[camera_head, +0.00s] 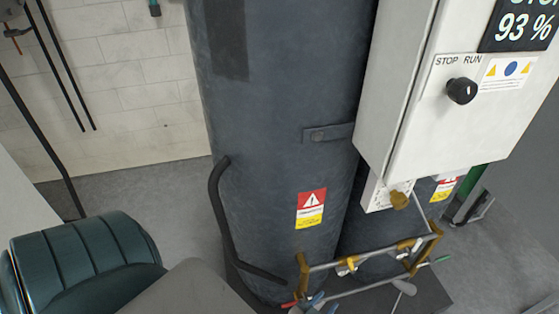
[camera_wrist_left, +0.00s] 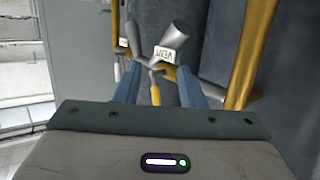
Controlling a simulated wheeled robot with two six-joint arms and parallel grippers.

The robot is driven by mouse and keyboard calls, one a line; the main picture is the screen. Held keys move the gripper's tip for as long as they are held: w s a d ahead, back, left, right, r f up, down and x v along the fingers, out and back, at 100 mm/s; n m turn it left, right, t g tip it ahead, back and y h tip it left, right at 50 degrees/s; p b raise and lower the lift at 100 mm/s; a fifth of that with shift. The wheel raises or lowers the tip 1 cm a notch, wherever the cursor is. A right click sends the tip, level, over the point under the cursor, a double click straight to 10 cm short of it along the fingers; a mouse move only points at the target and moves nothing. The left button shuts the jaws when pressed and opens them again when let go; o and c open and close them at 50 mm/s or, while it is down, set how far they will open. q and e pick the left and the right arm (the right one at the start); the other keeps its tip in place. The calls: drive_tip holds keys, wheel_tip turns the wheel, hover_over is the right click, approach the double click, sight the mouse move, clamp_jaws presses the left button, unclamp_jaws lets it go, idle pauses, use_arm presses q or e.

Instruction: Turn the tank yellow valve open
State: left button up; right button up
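A pipe manifold with brass fittings (camera_head: 417,255) stands low in front of the dark tank (camera_head: 270,130) in the head view. A yellow valve handle (camera_head: 347,265) sits on its pipe. In the left wrist view, a yellow handle (camera_wrist_left: 155,92) hangs between the two blue fingers of my left gripper (camera_wrist_left: 158,72). The fingers are apart, with a gap on each side of the handle; contact is not visible. Just above it is a grey part with a white VENT tag (camera_wrist_left: 163,53). My left arm fills the lower left of the head view. My right gripper is not visible.
A white control box (camera_head: 425,100) with a black STOP/RUN knob (camera_head: 461,91) overhangs the manifold on the right. A dark curved tube (camera_head: 217,205) runs down the tank's left side. A thick brass post (camera_wrist_left: 250,50) stands close right of my left fingers.

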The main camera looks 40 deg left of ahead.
use_arm(q)
drive_tip(key=s+a+f+g+b, duration=0.1)
drive_tip(key=s+a+f+g, duration=0.1)
drive_tip(key=s+f, duration=0.2)
drive_tip(key=s+a+f+g, duration=0.2)
drive_tip(key=s+f+g, duration=0.1)
drive_tip(key=f, duration=0.8)
drive_tip(key=s+a+f+g+b, duration=0.1)
drive_tip(key=s+a+f+g, duration=0.1)
drive_tip(key=s+f, duration=0.3)
wheel_tip(320, 180, down, 2)
drive_tip(key=shift+s+a+f+g+b, duration=0.15)
drive_tip(key=shift+s+g+b, duration=0.15)
drive_tip(key=shift+g, duration=0.1)
